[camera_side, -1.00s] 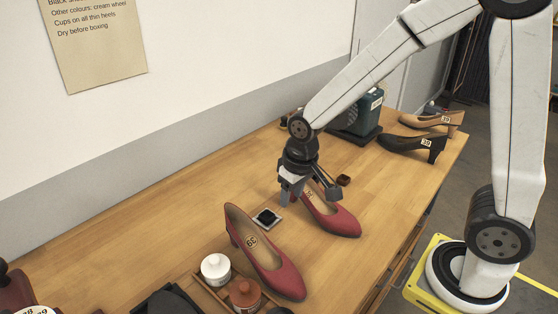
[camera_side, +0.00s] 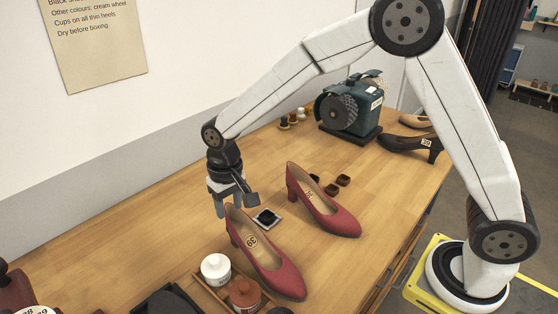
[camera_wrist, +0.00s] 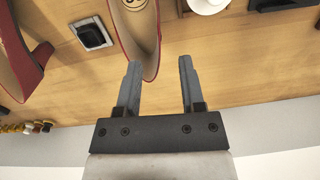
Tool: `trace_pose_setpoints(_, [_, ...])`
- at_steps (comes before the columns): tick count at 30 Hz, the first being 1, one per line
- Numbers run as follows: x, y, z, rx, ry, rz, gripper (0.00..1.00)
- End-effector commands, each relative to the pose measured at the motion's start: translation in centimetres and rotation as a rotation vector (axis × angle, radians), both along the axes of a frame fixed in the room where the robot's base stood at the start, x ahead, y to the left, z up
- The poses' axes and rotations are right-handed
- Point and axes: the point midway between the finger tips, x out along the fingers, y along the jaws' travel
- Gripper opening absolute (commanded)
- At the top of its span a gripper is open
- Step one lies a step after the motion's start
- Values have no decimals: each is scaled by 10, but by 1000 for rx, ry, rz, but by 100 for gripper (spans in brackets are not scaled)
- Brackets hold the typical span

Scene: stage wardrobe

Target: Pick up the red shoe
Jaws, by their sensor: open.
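Two red shoes stand on the wooden bench. The nearer red shoe, marked 39 (camera_side: 279,274), shows its toe toward the lower right in the side view. The farther red shoe (camera_side: 343,223) stands to its upper right. My gripper (camera_side: 228,207) is open and empty by the heel end of the nearer shoe. In the wrist view, my open fingers (camera_wrist: 160,64) point toward that shoe (camera_wrist: 149,58), whose end lies close to the left finger. The other red shoe (camera_wrist: 22,72) shows at the left edge there. The fingertips' height above the bench is hard to tell.
A small black pad on a tray (camera_side: 266,218) lies between the shoes. White (camera_side: 215,268) and brown (camera_side: 244,292) jars stand in a wooden tray beside the nearer shoe. A grinding machine (camera_side: 352,106) and a black shoe (camera_side: 408,143) stand farther back. The wall runs behind the bench.

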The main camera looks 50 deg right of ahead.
Motion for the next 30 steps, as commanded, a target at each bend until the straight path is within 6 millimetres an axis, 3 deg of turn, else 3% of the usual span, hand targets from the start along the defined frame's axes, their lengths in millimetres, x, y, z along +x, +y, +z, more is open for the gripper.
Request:
trace_pose_setpoints(6, [-1, 0, -17, -1, 2, 0, 50])
trace_pose_setpoints(16, [-1, 0, -25, -1, 2, 0, 50])
trace_pose_setpoints(30, [-3, 0, -69, 2, 1, 1, 50])
